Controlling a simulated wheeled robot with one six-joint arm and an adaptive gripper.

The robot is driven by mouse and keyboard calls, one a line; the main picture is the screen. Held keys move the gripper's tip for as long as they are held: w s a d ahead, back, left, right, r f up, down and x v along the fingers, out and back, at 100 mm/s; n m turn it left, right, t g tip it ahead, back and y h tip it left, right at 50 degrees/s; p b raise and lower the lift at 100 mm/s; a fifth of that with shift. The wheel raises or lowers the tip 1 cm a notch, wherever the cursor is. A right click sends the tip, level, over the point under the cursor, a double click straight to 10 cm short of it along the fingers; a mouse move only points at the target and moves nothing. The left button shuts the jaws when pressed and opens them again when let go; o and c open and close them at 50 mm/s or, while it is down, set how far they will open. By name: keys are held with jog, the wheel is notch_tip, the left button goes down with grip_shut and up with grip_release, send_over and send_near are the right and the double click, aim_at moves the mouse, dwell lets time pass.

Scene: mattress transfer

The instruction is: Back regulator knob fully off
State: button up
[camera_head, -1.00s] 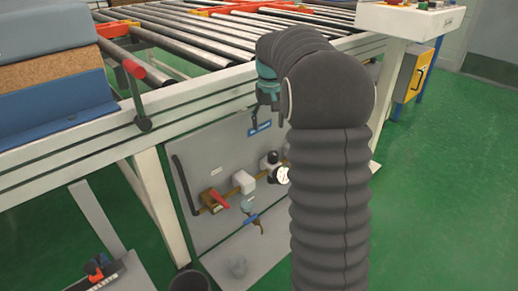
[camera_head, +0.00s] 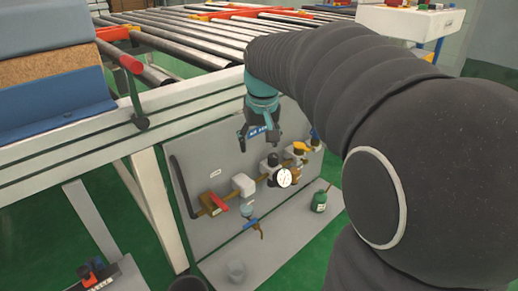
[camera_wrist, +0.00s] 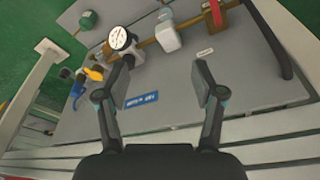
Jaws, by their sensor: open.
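The regulator's black knob (camera_head: 272,160) stands on top of the regulator body, just behind the round white gauge (camera_head: 284,177) on the panel's brass pipe. In the wrist view the gauge (camera_wrist: 120,38) is at the upper left, and the knob is not clearly visible near the left finger. My gripper (camera_head: 260,146) is open and empty, above and slightly left of the knob in the head view. In the wrist view its fingers (camera_wrist: 158,80) are spread wide, with grey panel between them. I cannot tell its exact distance from the knob.
The grey panel (camera_head: 200,165) also carries a red-handled valve (camera_head: 219,204), a white block (camera_head: 243,184) and a yellow part (camera_head: 300,147). A green bottle (camera_head: 319,202) stands on the lower plate. The roller conveyor frame (camera_head: 110,130) runs above the panel.

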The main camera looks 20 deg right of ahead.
jog(key=shift+s+a+f, duration=0.1)
jog(key=shift+s+a, duration=0.15)
jog(key=shift+s, duration=0.25)
jog(key=shift+s+a, duration=0.25)
jog(key=shift+s, duration=0.25)
